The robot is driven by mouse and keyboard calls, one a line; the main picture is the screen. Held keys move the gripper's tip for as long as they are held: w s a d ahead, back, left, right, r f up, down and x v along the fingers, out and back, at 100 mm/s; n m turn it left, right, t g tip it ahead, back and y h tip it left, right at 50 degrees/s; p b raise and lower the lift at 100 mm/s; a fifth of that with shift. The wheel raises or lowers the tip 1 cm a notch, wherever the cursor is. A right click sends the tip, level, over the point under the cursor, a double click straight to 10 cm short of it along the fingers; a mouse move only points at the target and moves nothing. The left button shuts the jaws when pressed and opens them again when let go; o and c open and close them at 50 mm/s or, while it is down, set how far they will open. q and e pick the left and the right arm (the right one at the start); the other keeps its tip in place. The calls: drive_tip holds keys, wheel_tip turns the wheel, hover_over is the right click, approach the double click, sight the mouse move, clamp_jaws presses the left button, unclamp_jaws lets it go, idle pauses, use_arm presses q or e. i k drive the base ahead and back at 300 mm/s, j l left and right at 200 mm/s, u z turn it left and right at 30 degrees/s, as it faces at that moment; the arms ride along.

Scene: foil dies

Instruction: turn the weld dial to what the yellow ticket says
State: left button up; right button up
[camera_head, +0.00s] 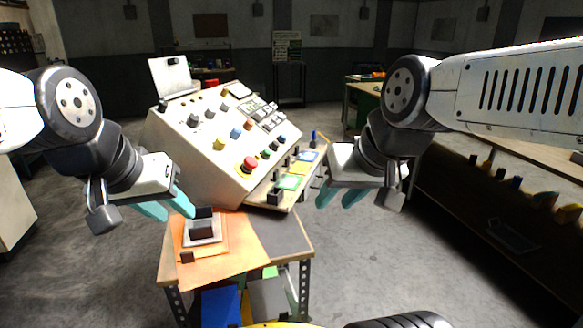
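The beige sloped control console (178,150) stands in the middle on a small workbench. Its face carries several dark knobs (195,120), a yellow button (219,143), a blue button (234,133) and a red button on a yellow ring (248,165). Labels are too small to read, so I cannot tell which knob is the weld dial. Several coloured cards (290,182) lie on the ledge at the console's right; I cannot tell which is the yellow ticket. My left gripper (167,207) is open and empty, left of the console. My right gripper (338,194) is open and empty, right of the ledge.
The workbench (288,236) has an orange mat (215,262) with a grey square tray (204,232) holding a dark block. A blue pen-like item (314,136) stands at the ledge's far end. A long bench (480,190) with yellow items is at right. Floor between is clear.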

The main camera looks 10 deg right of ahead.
sight(220, 143)
drive_tip(key=i+l+u, duration=0.15)
drive_tip(key=l+u, duration=0.25)
drive_tip(key=l, duration=0.65)
drive_tip(key=l+u, duration=0.45)
drive_tip(key=l, duration=0.6)
drive_tip(key=i+l+u, duration=0.1)
drive_tip(key=l, duration=0.25)
drive_tip(key=i+l+u, duration=0.1)
drive_tip(key=i+l, duration=0.15)
drive_tip(key=l, duration=0.15)
drive_tip(key=i+l+u, duration=0.1)
drive_tip(key=l, duration=0.25)
drive_tip(key=i+l+u, duration=0.15)
drive_tip(key=l, duration=0.25)
drive_tip(key=j+u, duration=0.5)
drive_tip(key=i+j+u, duration=0.2)
drive_tip(key=j+u, duration=0.25)
drive_tip(key=j, duration=0.2)
